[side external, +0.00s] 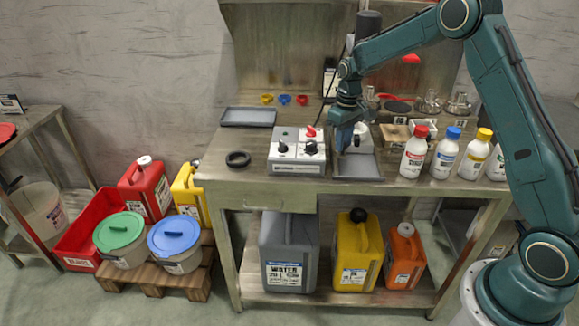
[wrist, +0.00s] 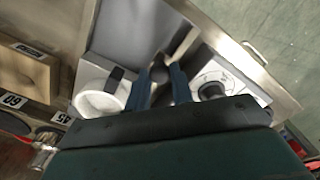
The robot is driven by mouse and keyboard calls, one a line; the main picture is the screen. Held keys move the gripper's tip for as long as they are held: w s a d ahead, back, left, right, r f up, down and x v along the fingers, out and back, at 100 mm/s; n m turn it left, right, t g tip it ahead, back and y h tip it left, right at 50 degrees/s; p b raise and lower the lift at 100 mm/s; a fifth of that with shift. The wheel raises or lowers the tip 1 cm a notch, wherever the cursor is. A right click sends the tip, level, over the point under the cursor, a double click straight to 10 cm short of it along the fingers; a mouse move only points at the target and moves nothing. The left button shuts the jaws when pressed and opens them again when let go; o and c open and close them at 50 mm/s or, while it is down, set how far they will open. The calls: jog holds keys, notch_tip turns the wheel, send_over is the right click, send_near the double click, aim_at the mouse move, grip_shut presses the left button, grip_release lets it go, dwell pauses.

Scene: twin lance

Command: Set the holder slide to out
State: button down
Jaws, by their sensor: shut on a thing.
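My gripper (side external: 343,140) points down over the bench, between the control box and a white round-topped unit (side external: 359,134). In the wrist view its two blue fingers (wrist: 160,76) are closed on either side of a dark round knob (wrist: 160,72). A grey bar (wrist: 184,43) runs from beside the knob, and I take the two to be the holder slide. The fingers and arm hide much of it in the side view, and I cannot read its position.
The control box (side external: 297,152) with black knobs and a red switch stands close to my gripper; its dial (wrist: 212,86) is right of the fingers. Bottles with red (side external: 414,155), blue (side external: 446,155) and yellow (side external: 475,158) caps stand to the right. A black ring (side external: 238,159) lies at left.

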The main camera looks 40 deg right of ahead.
jog(key=s+a, duration=0.8)
jog(key=shift+a, duration=0.1)
jog(key=c, duration=1.3)
grip_release()
jog(key=shift+s, duration=0.1)
jog(key=shift+o, duration=0.5)
jog(key=shift+r, duration=0.1)
notch_tip(320, 180, up, 14)
